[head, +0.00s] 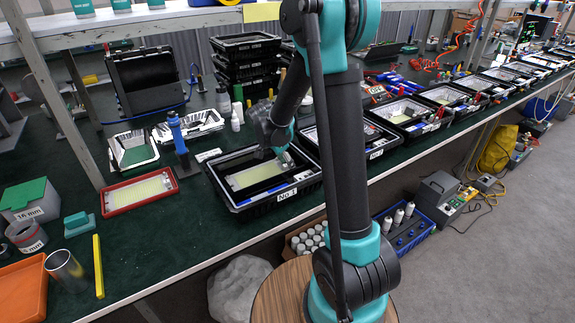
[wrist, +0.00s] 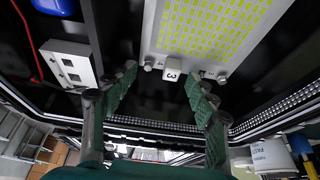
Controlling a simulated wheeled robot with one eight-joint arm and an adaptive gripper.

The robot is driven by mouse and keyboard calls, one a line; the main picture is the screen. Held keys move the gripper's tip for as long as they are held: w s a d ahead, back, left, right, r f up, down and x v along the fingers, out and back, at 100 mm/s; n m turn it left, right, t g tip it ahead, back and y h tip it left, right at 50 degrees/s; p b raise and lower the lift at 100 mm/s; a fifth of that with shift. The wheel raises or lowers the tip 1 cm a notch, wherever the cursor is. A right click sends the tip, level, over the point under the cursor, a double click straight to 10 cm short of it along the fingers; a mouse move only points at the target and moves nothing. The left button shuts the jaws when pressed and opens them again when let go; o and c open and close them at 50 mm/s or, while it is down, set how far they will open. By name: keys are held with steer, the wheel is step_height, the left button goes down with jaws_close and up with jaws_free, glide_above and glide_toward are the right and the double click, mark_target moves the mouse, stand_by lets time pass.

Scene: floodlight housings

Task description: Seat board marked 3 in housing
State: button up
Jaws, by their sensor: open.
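The board marked 3 (wrist: 215,30) is a pale plate with a grid of yellow squares. A small white block with the number 3 sits at its near edge. In the head view the board (head: 254,175) lies in the black crate labelled No 1 (head: 230,203). My gripper (wrist: 160,82) is open, its green fingers apart, with the numbered block between the fingertips in the picture. I cannot tell whether they touch it. In the head view my gripper (head: 284,157) is at the board's right end. Two shallow pale trays, possibly housings, stand behind: one green inside (head: 121,141), one silvery (head: 190,136).
A white box with a red wire (wrist: 70,64) lies beside the board in the crate. A red-rimmed tray (head: 110,210) with another yellow-gridded board is at left. A blue upright tool (head: 177,133) stands behind the crate. More black crates (head: 405,118) line the right.

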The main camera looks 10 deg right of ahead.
steer(key=v, duration=1.1)
steer(key=shift+r, duration=0.25)
steer(key=shift+a, duration=0.15)
